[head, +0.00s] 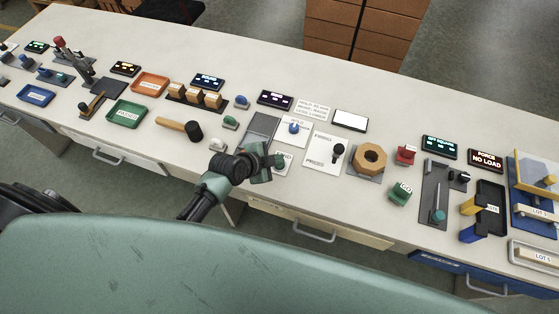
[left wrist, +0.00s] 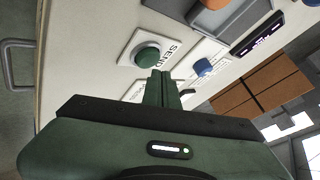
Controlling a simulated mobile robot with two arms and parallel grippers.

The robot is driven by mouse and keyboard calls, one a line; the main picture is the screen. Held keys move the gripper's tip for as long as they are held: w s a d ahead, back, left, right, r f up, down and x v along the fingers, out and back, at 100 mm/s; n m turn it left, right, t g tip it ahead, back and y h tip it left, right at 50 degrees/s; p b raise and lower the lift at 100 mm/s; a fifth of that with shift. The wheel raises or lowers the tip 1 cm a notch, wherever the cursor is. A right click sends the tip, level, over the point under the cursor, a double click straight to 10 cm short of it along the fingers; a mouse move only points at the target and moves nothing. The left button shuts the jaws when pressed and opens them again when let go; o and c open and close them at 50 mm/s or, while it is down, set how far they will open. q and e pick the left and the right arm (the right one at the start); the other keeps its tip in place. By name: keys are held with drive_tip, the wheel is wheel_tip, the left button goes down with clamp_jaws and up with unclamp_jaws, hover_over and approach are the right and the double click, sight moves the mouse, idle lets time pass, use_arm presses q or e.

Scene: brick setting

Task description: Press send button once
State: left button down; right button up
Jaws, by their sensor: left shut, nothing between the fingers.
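The send button is a round green button (left wrist: 147,56) on a white plate marked SEND (left wrist: 169,50) in the left wrist view. In the head view its plate (head: 287,170) lies near the table's front edge, partly covered by my left gripper. My left gripper (head: 276,160) is shut and empty, with its fingertips close beside the button. In the left wrist view the shut fingers (left wrist: 160,78) point at the panel just below the button. I cannot tell whether they touch it. My right gripper is not in view.
A blue button (head: 294,127) on a white plate is just behind, and also shows in the left wrist view (left wrist: 203,67). A card with a black knob (head: 338,150) and a wooden hexagonal nut (head: 370,158) lie to the right. A mallet (head: 180,127) lies to the left.

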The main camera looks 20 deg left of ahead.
use_arm(q)
drive_tip(key=shift+r, duration=0.15)
wheel_tip(320, 180, up, 5)
drive_tip(key=p, duration=0.5)
idle(0.4)
idle(0.4)
